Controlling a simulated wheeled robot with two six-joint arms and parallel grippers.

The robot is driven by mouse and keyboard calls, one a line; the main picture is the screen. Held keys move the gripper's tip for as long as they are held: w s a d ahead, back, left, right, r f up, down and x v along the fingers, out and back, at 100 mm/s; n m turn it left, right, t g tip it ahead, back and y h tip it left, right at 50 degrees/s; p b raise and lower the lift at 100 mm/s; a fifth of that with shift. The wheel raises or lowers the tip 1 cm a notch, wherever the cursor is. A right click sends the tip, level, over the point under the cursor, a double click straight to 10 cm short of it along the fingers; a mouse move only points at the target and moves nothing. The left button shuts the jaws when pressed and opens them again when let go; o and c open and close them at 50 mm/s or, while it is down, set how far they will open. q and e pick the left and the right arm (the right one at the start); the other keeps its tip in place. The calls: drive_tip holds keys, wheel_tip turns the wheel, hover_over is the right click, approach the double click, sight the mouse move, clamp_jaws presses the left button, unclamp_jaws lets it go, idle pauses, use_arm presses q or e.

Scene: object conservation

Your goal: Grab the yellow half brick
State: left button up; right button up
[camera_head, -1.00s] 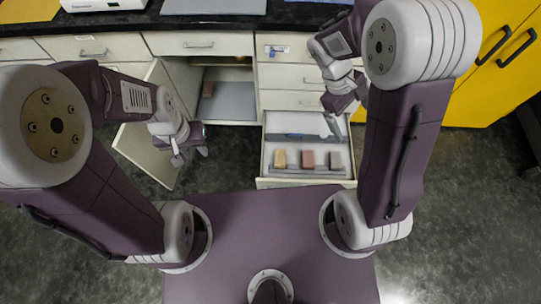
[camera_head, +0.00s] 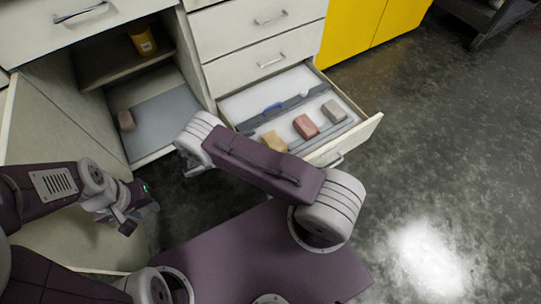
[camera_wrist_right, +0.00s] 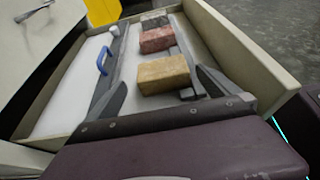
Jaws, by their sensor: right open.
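The yellow half brick (camera_head: 274,141) lies in the open drawer (camera_head: 358,136), at the left end of a row with a red brick (camera_head: 306,126) and a grey brick (camera_head: 333,112). My right arm partly covers it in the head view. In the right wrist view the yellow half brick (camera_wrist_right: 164,74) is nearest, ahead of my right gripper (camera_wrist_right: 157,88), which is open and empty.
The drawer has grey dividers and a blue-handled item (camera_head: 271,108) behind the bricks. Left of it, an open cabinet holds another brick (camera_head: 126,121) and a yellow cup (camera_head: 143,40). A yellow cabinet (camera_head: 375,28) stands beyond. The floor (camera_head: 440,150) at right is clear.

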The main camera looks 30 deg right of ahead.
sight(274, 142)
drive_tip(key=shift+a+f, duration=0.15)
drive_tip(key=b+x, duration=0.1)
drive_tip(key=x, duration=0.2)
drive_tip(key=shift+f+b, duration=0.1)
drive_tip(key=shift+b, duration=0.3)
drive_tip(key=shift+d, duration=0.45)
drive_tip(key=shift+d+f+b, duration=0.2)
drive_tip(key=shift+b, duration=0.25)
drive_tip(key=b+x, duration=0.3)
drive_tip(key=x, duration=0.1)
drive_tip(key=shift+s+d+f, duration=0.1)
drive_tip(key=shift+f, duration=0.05)
drive_tip(key=shift+d, duration=0.2)
drive_tip(key=shift+r, duration=0.2)
